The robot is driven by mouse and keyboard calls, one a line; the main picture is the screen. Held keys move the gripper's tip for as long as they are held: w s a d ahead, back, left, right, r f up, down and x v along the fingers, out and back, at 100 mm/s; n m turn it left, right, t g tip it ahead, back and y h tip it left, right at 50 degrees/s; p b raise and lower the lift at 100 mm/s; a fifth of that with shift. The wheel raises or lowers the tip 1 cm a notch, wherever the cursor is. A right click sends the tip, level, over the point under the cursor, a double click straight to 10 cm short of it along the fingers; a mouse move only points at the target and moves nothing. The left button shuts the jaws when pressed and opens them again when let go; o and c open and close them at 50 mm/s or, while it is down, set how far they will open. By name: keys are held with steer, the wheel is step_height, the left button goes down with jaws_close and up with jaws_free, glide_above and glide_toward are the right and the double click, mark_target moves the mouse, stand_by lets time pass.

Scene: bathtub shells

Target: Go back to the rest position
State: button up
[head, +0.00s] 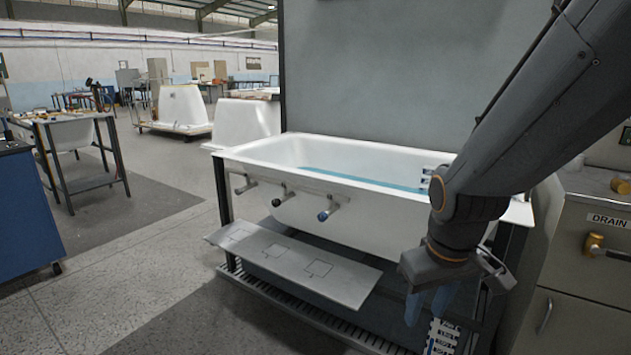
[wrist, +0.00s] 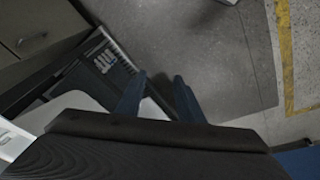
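My gripper (head: 427,308) hangs at the lower right of the head view, in front of the bathtub's right end, with its blue fingers pointing down. In the wrist view the two blue fingers of my gripper (wrist: 160,84) stand apart, with nothing held between them. The white bathtub (head: 380,208) stands in a dark frame and has blue water in it. My arm hides part of its right end.
Three levers (head: 285,197) stick out of the tub's front, above a grey sloping panel (head: 290,262). A marked scale strip (head: 442,338) is below my gripper. A drain cabinet (head: 585,300) stands at the right. A blue cabinet (head: 28,215) is at the left; floor between is clear.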

steer(key=s+a+r+g, duration=0.2)
steer(key=s+a+g, duration=0.1)
steer(key=s+a, duration=0.55)
steer(key=d+r+m+p, duration=0.2)
steer(key=d+r+p, duration=0.5)
steer(key=p, duration=0.6)
steer(key=shift+s+d+m+p, duration=0.35)
steer(key=shift+s+d+m, duration=0.05)
steer(key=shift+d, duration=0.05)
steer(key=shift+d+f, duration=0.1)
